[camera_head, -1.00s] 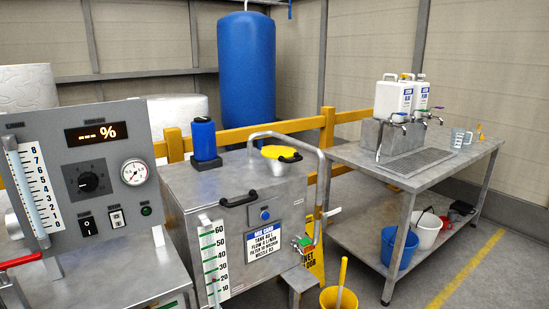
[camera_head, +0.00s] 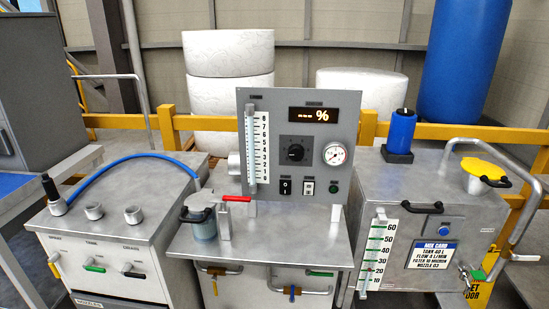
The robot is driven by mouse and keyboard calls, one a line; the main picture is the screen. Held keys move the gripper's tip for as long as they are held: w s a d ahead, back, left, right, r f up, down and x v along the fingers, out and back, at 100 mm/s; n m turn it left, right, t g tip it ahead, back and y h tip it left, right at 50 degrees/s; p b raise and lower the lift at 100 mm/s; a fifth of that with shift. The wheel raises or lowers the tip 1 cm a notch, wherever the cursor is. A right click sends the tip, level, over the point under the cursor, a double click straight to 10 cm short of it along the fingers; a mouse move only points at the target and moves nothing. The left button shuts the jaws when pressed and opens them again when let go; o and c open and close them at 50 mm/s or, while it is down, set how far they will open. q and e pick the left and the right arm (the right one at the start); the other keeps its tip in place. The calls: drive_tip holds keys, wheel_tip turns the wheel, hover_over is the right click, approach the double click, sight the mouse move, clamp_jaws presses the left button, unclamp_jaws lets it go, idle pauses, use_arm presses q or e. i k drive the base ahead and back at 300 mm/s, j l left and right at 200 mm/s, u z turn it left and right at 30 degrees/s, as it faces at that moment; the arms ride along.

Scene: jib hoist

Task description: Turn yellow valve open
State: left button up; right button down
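A small yellow-orange valve handle (camera_head: 214,271) sits on a metal pipe on the upper front of the middle steel cabinet (camera_head: 262,290), at the left. It is small in the picture and I cannot tell its exact setting. A blue valve handle (camera_head: 292,293) hangs downward from a pipe to its right, and a green handle (camera_head: 321,273) lies farther right. Neither of my grippers is in view.
A grey control panel (camera_head: 300,150) with gauge and display stands on the middle cabinet, beside a red lever (camera_head: 235,199) and a clear jar (camera_head: 202,225). A hose (camera_head: 125,160) arches over the left cabinet (camera_head: 115,215). The mix tank (camera_head: 425,195) stands right.

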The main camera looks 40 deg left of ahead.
sight(215, 289)
drive_tip(key=u, duration=1.15)
drive_tip(key=i+j+u, duration=0.5)
drive_tip(key=i+l, duration=0.05)
drive_tip(key=l, duration=0.05)
